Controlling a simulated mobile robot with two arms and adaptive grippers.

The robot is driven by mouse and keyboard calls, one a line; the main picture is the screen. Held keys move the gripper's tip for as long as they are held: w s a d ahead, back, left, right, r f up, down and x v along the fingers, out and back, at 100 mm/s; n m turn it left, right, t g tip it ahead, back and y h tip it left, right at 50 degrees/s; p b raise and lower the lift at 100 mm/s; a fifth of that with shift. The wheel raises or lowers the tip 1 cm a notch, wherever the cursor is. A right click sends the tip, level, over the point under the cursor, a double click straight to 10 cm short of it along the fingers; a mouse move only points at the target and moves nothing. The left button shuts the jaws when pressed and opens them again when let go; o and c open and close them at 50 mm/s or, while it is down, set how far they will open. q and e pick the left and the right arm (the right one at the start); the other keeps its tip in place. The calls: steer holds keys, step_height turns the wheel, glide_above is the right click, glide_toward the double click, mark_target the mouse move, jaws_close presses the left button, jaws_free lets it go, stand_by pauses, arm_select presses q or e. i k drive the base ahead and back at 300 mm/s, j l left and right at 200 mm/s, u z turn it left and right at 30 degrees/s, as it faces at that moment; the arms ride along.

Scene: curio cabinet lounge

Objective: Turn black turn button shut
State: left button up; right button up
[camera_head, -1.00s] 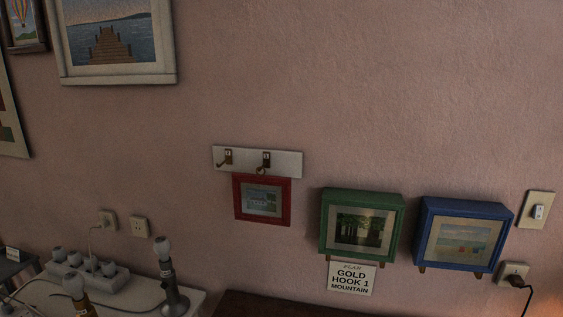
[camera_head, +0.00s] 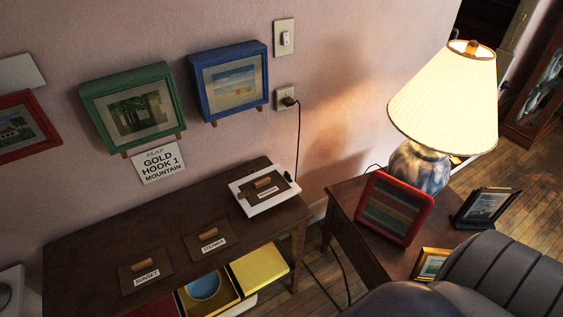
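I cannot make out a black turn button for certain in this view. A white frame (camera_head: 246,204) lies on the dark wooden table, with a brown panel (camera_head: 265,184) in it that carries a wooden handle and a small label. A small dark spot shows near its right corner, too small to identify. Two more brown panels with wooden handles lie in the tabletop, one labelled SUNSET (camera_head: 131,286) and one (camera_head: 198,250) whose label I cannot read surely. Neither of my grippers is in view.
A green-framed picture (camera_head: 97,125) and a blue-framed picture (camera_head: 225,114) are on the wall above the table (camera_head: 100,240). A lit lamp (camera_head: 440,100) and a red frame (camera_head: 372,222) stand on the right-hand table. A black cord (camera_head: 299,140) hangs between the tables.

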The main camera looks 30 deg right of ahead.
mark_target(287, 175)
steer(key=z, duration=0.9)
